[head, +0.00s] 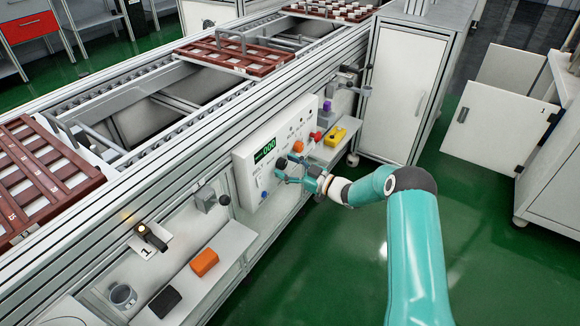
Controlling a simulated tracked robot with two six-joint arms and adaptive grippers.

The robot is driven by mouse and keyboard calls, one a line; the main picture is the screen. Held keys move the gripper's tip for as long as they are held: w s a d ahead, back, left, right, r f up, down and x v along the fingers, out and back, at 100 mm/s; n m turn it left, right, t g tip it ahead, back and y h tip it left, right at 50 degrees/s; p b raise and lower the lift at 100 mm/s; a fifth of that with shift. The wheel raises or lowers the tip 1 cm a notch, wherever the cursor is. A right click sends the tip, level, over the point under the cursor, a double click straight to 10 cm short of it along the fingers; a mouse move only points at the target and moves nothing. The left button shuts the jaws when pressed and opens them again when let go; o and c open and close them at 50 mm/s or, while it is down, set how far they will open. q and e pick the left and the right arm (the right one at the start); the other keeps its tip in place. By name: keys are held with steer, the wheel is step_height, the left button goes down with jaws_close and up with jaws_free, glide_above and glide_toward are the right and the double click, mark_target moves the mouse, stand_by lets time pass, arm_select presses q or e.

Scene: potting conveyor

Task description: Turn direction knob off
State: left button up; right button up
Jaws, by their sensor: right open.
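The white control panel (247,175) is on the side of the conveyor, with a green display (265,151) reading "000". It carries an orange knob (298,146), a red knob (316,136) and a blue knob (264,195). I cannot read the labels, so I cannot tell which one is the direction knob. My right gripper (285,170) is open in front of the panel's lower middle, its fingers toward the panel; whether it touches is unclear. It hides part of the panel face. My left gripper is not in view.
A yellow item (335,136) lies right of the panel. Brown trays (240,55) sit on the conveyor. A white cabinet (400,90) stands behind.

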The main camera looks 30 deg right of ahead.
steer(key=c, duration=1.1)
steer(key=shift+d+r, duration=0.1)
steer(key=shift+d, duration=0.1)
steer(key=shift+c, duration=0.2)
steer(key=shift+f+n+b, duration=0.2)
steer(key=shift+n+b, duration=0.4)
steer(key=shift+b, duration=0.45)
steer(key=n+b, duration=0.5)
steer(key=b, duration=0.1)
steer(key=shift+f+b, duration=0.1)
steer(key=shift+b, duration=0.25)
steer(key=shift+n+b, duration=1.15)
steer(key=shift+n, duration=0.15)
